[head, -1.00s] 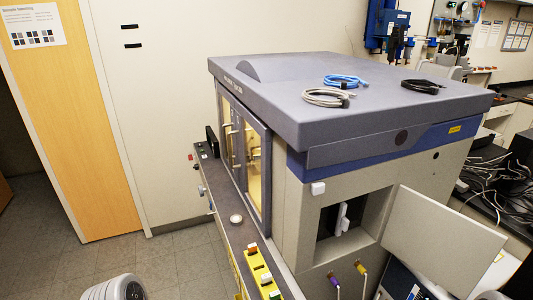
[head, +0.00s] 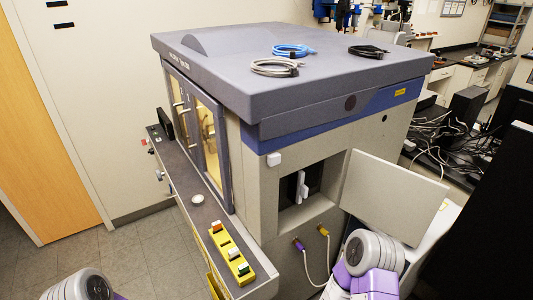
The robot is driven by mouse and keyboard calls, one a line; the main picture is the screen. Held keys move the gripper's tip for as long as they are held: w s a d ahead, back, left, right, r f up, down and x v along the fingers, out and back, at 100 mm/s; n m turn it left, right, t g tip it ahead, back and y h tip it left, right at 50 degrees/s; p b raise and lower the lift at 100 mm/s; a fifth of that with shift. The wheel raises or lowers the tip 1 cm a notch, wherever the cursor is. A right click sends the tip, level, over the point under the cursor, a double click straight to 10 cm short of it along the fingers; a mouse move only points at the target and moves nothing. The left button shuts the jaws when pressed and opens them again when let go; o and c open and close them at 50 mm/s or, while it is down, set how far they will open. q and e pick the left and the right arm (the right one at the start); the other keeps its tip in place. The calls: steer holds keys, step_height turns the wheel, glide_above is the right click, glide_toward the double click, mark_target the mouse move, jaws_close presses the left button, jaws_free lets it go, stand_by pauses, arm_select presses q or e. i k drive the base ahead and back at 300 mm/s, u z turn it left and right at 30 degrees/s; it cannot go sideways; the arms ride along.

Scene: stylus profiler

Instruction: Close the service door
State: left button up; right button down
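The service door (head: 394,203) is a flat pale grey panel on the near side of the big grey machine (head: 290,228). It stands open, swung out to the right of its square opening (head: 292,216). Inside the dark recess is a white upright part (head: 301,187). Parts of my two arms show at the bottom edge, the right one just below the door; whether it touches the door I cannot tell. Neither gripper is in the picture.
Coiled blue (head: 293,50), grey (head: 275,67) and black (head: 368,52) cables lie on the machine's top. A hose runs from fittings below the opening. A yellow button strip (head: 231,252) sits on the front ledge. A cluttered bench stands at right; the floor at left is clear.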

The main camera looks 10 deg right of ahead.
mark_target(401, 202)
steer(key=k, duration=0.5)
steer(key=u, duration=0.7)
steer(key=i, duration=0.75)
steer(key=z, duration=2.85)
steer(key=i, duration=0.4)
steer(key=z, duration=0.05)
